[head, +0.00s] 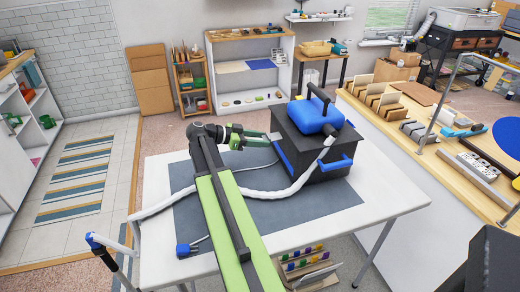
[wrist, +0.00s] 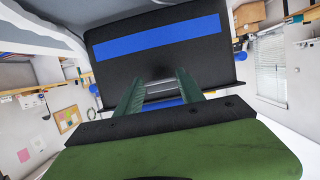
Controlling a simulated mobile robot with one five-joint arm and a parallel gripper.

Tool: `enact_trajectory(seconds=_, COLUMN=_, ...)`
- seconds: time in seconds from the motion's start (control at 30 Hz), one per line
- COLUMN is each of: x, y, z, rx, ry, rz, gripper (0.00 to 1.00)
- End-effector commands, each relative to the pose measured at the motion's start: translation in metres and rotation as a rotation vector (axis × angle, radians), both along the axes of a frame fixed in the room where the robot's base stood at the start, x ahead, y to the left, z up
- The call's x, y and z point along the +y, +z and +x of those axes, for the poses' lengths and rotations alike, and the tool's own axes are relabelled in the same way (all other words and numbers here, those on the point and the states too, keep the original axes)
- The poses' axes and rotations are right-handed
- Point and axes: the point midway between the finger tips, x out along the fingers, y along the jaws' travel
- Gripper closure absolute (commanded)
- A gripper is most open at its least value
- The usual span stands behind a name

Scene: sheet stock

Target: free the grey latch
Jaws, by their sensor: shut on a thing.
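A black box-shaped machine (head: 308,145) stands on the table, with a blue tank (head: 315,117) and black handle on top. In the wrist view its dark face (wrist: 160,62) with a blue stripe (wrist: 155,38) fills the middle. My gripper (head: 268,140) reaches the machine's left side from the left. In the wrist view its two green fingers (wrist: 159,80) stand either side of a small grey latch (wrist: 159,88) and are shut on it. In the head view the latch is too small and covered to make out.
The machine stands on a dark mat (head: 300,212) on a white table (head: 160,170). A thick white hose (head: 275,193) runs across the mat, and a blue plug (head: 186,249) lies at the front left. A wooden counter (head: 420,150) stands at the right.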

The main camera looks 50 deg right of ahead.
Motion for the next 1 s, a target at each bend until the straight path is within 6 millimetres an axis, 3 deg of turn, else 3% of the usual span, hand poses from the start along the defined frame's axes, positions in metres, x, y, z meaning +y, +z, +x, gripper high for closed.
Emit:
enact_trajectory(seconds=0.07, x=-0.0004, y=-0.0111, z=-0.0005, rx=0.021, ry=-0.001, rz=-0.028, gripper=0.95)
enact_trajectory(seconds=0.47, x=-0.0007, y=-0.0074, z=-0.0010, rx=0.062, ry=-0.002, rz=-0.084, gripper=0.95)
enact_trajectory(seconds=0.5, x=-0.0007, y=-0.0074, z=-0.0010, rx=0.062, ry=-0.002, rz=-0.084, gripper=0.51)
enact_trajectory(seconds=0.6, x=-0.0007, y=-0.0074, z=-0.0010, rx=0.062, ry=-0.002, rz=-0.084, gripper=0.38)
enact_trajectory(seconds=0.67, x=-0.0007, y=-0.0074, z=-0.0009, rx=0.062, ry=-0.002, rz=-0.084, gripper=0.33)
enact_trajectory(seconds=1.0, x=0.0034, y=-0.0058, z=0.0028, rx=0.062, ry=0.000, rz=-0.083, gripper=0.33)
